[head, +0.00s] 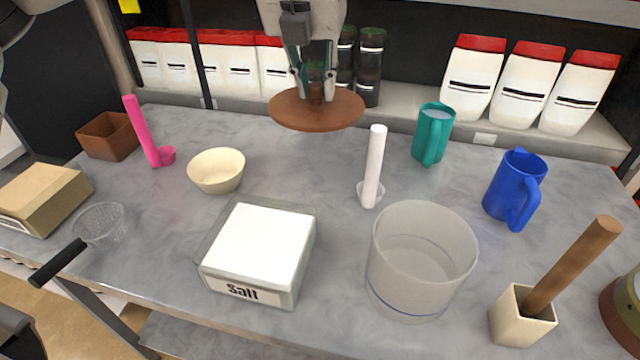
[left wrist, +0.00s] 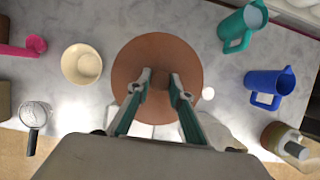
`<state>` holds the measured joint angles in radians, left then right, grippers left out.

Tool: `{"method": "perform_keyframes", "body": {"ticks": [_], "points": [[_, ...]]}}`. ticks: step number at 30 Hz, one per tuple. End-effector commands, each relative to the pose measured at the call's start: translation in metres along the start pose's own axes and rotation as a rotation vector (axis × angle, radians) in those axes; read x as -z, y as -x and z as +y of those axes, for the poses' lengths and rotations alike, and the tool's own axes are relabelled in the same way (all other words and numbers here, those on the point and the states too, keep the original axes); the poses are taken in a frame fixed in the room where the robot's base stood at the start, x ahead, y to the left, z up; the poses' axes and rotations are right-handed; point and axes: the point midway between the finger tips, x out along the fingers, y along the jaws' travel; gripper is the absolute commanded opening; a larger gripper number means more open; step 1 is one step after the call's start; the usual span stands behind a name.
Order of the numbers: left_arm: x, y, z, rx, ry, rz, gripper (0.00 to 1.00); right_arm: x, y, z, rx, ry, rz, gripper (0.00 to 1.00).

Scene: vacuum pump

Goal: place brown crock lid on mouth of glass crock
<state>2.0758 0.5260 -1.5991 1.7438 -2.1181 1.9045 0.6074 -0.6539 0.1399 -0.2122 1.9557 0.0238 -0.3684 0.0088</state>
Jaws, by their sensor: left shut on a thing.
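The brown crock lid (head: 317,112) is a round disc held level in the air above the back middle of the counter. My left gripper (head: 315,90) points down and is shut on the knob at the lid's centre. In the left wrist view the lid (left wrist: 157,62) fills the space below the fingertips of my left gripper (left wrist: 160,80). The glass crock (head: 421,260) is a wide, clear cylinder standing upright at the front right of the counter. Its mouth is open and uncovered. The lid is behind and to the left of it, apart from it. My right gripper is not in view.
A white-topped salt box (head: 262,245) stands left of the crock. A white scoop (head: 373,170) stands behind it, and a tan pot with a brown handle (head: 522,318) to its right. Blue (head: 514,190) and teal (head: 433,135) pitchers stand behind right. A cream bowl (head: 216,171) is left.

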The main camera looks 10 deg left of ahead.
Motion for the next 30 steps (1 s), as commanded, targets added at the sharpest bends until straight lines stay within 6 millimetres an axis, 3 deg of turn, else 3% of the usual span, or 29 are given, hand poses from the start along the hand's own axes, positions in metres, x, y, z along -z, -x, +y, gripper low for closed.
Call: {"method": "perform_keyframes", "body": {"ticks": [3,18,22,30], "points": [[0.013,-0.030,0.001,0.000,-0.002,0.005,0.00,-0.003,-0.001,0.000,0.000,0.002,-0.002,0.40],[0.058,-0.139,0.001,0.000,0.000,0.003,0.00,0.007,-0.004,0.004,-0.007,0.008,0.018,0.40],[0.066,-0.156,0.001,-0.001,0.001,0.001,0.00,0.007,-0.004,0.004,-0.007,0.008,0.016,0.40],[0.072,-0.173,0.001,-0.001,0.000,0.001,0.00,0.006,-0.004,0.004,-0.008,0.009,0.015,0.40]]}}
